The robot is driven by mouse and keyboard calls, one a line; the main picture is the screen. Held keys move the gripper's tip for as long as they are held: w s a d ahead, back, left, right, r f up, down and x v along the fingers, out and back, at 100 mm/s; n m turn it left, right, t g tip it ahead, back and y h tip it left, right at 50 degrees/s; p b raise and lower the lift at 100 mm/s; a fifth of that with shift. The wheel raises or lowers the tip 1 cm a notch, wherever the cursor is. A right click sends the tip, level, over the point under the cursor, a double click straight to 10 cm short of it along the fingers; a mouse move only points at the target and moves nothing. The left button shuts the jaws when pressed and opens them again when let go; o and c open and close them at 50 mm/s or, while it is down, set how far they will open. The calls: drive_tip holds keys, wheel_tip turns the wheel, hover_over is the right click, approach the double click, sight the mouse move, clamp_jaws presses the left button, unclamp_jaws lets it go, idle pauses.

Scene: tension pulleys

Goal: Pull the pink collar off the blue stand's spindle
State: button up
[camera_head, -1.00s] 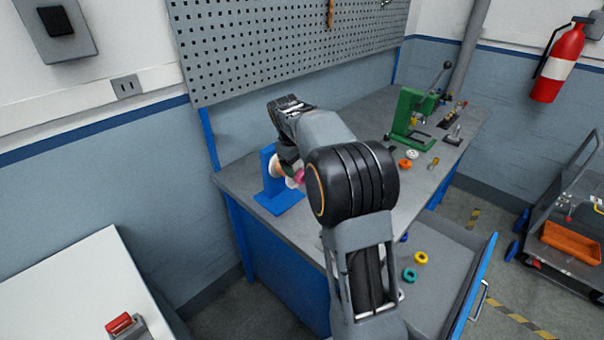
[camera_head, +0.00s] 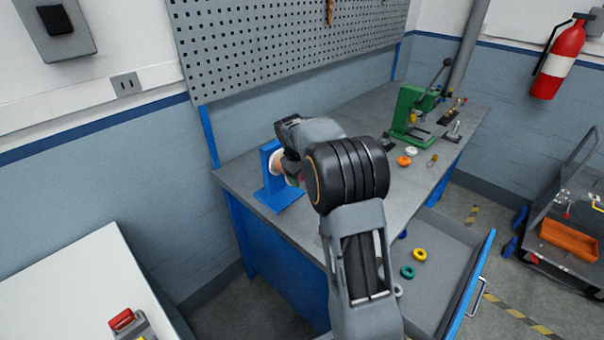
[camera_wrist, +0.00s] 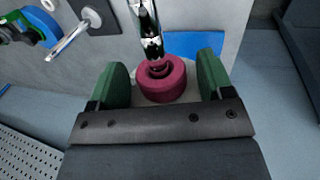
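The blue stand (camera_head: 267,172) stands upright at the near left end of the workbench. A pale disc with an orange edge (camera_head: 276,162) is on it. In the wrist view, the pink collar (camera_wrist: 162,82) sits around a shiny metal spindle (camera_wrist: 149,35). My gripper (camera_wrist: 162,78) is open, with one green-padded finger on each side of the collar. A gap shows on both sides. In the head view, my wrist hides most of the collar and the fingers. A blue part of the stand (camera_wrist: 195,44) shows behind the spindle in the wrist view.
A green press (camera_head: 408,115) stands farther along the bench, with an orange ring (camera_head: 404,161) and a white ring (camera_head: 411,151) near it. An open drawer (camera_head: 440,240) holds a yellow ring (camera_head: 419,254) and a teal ring (camera_head: 407,271). A pegboard (camera_head: 285,45) hangs behind.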

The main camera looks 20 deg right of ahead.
drive_tip(key=c, duration=0.8)
drive_tip(key=shift+s+d, duration=0.1)
drive_tip(key=shift+s, duration=0.05)
drive_tip(key=shift+s+d+b, duration=0.15)
drive_tip(key=shift+s+b, duration=0.15)
drive_tip(key=shift+s, duration=0.1)
drive_tip(key=shift+c, duration=0.2)
drive_tip(key=shift+s+d+b, duration=0.2)
drive_tip(key=shift+s+d, duration=0.05)
drive_tip(key=shift+s, duration=0.3)
drive_tip(key=shift+s+d+b, duration=0.15)
drive_tip(key=shift+s+d, duration=0.05)
drive_tip(key=shift+s, duration=0.35)
idle(0.6)
drive_tip(key=shift+s+d+b, duration=0.2)
drive_tip(key=shift+s+d, duration=0.05)
drive_tip(key=shift+s, duration=0.35)
drive_tip(key=shift+s+d+b, duration=0.2)
drive_tip(key=shift+s+d, duration=0.05)
drive_tip(key=shift+s, duration=0.3)
drive_tip(key=shift+s+d, duration=0.15)
drive_tip(key=shift+s, duration=0.25)
drive_tip(key=shift+s, duration=0.2)
drive_tip(key=shift+s+d+b, duration=0.25)
drive_tip(key=shift+s+d, duration=0.1)
drive_tip(key=shift+s, duration=0.4)
drive_tip(key=shift+s+d+b, duration=0.2)
drive_tip(key=shift+s+d, duration=0.1)
drive_tip(key=shift+s, duration=0.4)
